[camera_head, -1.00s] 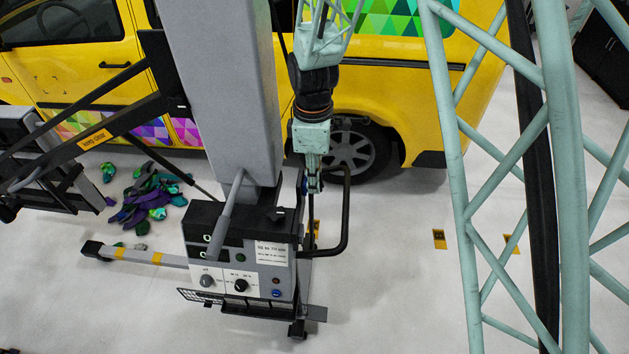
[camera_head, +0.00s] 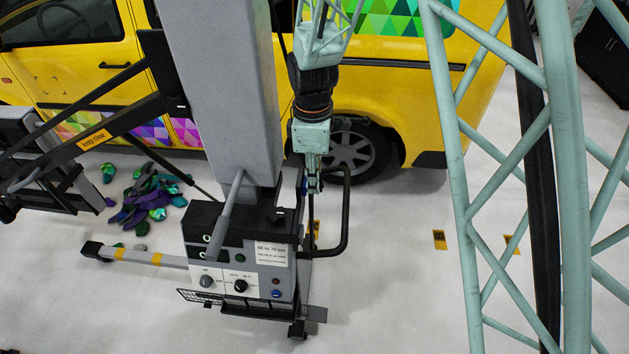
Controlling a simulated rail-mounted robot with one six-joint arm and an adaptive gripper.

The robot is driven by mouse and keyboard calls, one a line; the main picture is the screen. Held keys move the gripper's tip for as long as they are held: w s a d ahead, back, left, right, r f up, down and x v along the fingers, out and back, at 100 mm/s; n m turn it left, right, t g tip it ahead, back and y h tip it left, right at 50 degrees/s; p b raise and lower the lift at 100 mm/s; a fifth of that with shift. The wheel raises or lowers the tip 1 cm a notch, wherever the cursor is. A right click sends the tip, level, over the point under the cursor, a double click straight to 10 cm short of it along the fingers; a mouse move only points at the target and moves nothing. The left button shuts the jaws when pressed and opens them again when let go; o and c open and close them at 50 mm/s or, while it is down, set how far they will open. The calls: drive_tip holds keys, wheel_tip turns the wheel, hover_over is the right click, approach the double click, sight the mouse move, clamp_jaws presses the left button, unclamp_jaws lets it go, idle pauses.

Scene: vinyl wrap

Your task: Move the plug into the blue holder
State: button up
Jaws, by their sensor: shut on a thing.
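My gripper (camera_head: 312,188) points down beside the right side of the grey control box (camera_head: 240,262), close to its black bent handle. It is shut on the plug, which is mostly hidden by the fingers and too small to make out. A thin dark strip hangs below the fingertips.
The black handle (camera_head: 346,215) curves close to the right of my gripper. The grey column (camera_head: 225,90) stands to the left. A yellow van (camera_head: 410,100) is behind. Coloured vinyl scraps (camera_head: 148,197) lie on the floor at left. The floor right of the handle is mostly clear.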

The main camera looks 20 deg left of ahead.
drive_tip(key=shift+a+r, duration=0.1)
drive_tip(key=shift+a, duration=0.05)
drive_tip(key=o, duration=1)
drive_tip(key=shift+r, duration=0.1)
drive_tip(key=shift+a+r, duration=0.1)
drive_tip(key=shift+r, duration=5.75)
